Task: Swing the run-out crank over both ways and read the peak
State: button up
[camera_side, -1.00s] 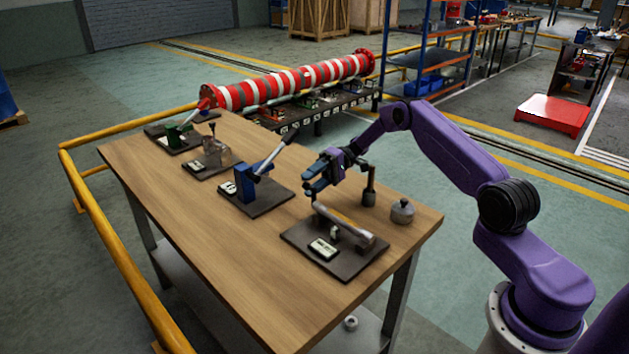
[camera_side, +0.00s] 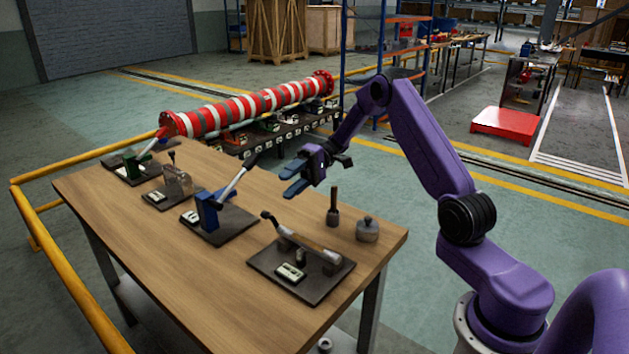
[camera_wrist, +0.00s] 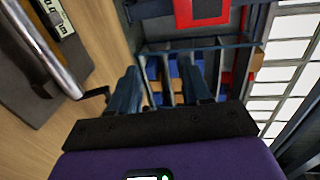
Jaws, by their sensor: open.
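The run-out fixture is a dark base plate (camera_side: 262,262) at the near right of the bench, bearing a pale horizontal shaft (camera_side: 308,243). A small dark crank (camera_side: 267,216) sticks out at the shaft's far left end. A white readout block (camera_side: 290,272) lies on the plate; its figures are too small to read here. My gripper (camera_side: 291,179) is open and empty, above and right of the crank, apart from it. In the wrist view, the crank (camera_wrist: 97,92) and shaft (camera_wrist: 47,50) lie left of my open gripper (camera_wrist: 158,80); the readout (camera_wrist: 57,17) is partly cut off.
The bench front (camera_side: 170,285) is clear.

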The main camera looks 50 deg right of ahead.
jog(key=s+r, duration=0.3)
jog(key=s, duration=0.4)
jog(key=shift+s+a+r, duration=0.15)
jog(key=shift+s+a, duration=0.2)
jog(key=w+d+r+h, duration=0.2)
jog(key=w+d+h, duration=0.1)
jog(key=w+h, duration=0.3)
jog(key=w+d+r+h, duration=0.2)
jog(key=w+d+h, duration=0.2)
jog(key=w, duration=0.5)
jog(key=x, duration=1.7)
jog(key=shift+s+a+f, duration=0.15)
jog(key=shift+s+f, duration=0.05)
jog(key=shift+f, duration=0.2)
grip_shut()
